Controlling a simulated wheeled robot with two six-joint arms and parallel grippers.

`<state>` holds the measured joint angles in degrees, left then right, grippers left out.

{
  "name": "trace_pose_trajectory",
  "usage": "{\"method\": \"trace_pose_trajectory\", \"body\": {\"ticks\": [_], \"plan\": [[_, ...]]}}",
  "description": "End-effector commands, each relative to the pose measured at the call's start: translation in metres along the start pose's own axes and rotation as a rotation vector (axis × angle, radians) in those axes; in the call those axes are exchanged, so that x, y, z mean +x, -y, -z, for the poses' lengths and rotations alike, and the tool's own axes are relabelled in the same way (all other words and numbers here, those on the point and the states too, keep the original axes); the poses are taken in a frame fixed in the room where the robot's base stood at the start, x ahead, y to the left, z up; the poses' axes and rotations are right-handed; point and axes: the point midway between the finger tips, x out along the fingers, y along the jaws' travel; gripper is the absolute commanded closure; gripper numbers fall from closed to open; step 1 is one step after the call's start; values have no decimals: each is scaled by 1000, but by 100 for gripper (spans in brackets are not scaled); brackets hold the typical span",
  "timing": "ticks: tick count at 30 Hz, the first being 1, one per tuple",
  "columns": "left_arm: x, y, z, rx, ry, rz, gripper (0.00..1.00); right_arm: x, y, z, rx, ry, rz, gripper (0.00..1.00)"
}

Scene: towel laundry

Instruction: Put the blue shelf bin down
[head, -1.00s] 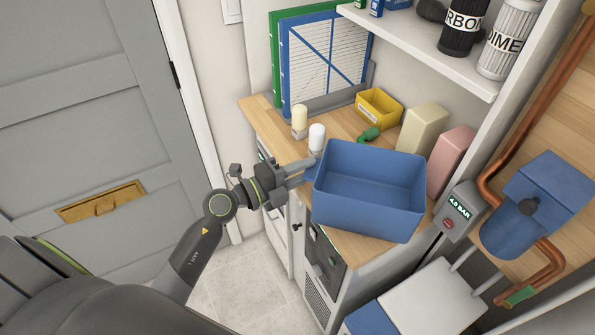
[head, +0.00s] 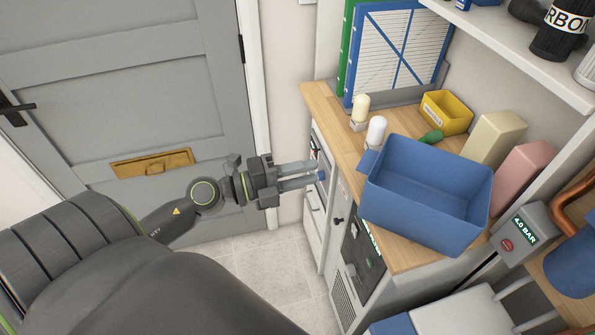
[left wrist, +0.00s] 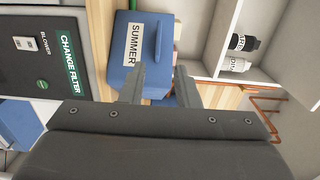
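The blue shelf bin (head: 425,215) is empty and sits upright on the wooden counter (head: 408,258), near its front edge. A small blue tab sticks out at its left side. In the left wrist view the bin (left wrist: 148,70) shows its front with a "SUMMER" label and a handle. My left gripper (head: 322,176) is left of the bin, in front of the counter, with a clear gap to the bin. Its fingers (left wrist: 160,85) are apart with nothing between them. My right gripper is not in view.
A white bottle (head: 376,130), a cream bottle (head: 361,107), a yellow tray (head: 446,112), a green item (head: 431,137), a cream block (head: 494,138) and a pink block (head: 523,172) stand behind the bin. A white shelf (head: 525,45) overhangs the back. Floor left of the counter is clear.

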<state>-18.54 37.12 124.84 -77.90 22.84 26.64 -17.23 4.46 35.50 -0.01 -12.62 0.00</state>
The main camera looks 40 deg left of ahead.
Motion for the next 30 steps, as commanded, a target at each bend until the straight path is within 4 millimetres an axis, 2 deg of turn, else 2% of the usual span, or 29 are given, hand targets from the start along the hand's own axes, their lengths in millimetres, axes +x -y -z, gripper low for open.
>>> {"method": "trace_pose_trajectory", "body": {"ticks": [10, 14, 17, 20, 21, 23, 24, 26, 27, 29, 30], "plan": [[-2, -2, -2, -8, 6, -1, 71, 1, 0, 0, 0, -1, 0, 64], [-4, -24, -23, -92, 76, -2, 71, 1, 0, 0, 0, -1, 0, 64], [-11, -64, -55, -227, 195, -8, 71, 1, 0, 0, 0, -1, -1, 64], [-27, -120, -88, -397, 353, -21, 71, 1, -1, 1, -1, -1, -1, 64], [-36, -145, -99, -465, 420, -28, 71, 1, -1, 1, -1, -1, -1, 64], [-50, -184, -111, -565, 521, -45, 71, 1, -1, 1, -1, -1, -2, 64], [-62, -211, -116, -631, 590, -58, 71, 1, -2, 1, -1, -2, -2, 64], [-80, -253, -119, -729, 693, -83, 71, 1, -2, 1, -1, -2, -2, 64], [-94, -281, -118, -795, 763, -102, 71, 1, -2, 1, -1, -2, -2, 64], [-115, -324, -111, -892, 868, -136, 71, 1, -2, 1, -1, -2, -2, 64], [-130, -352, -103, -954, 938, -163, 71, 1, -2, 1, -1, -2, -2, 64]]}}
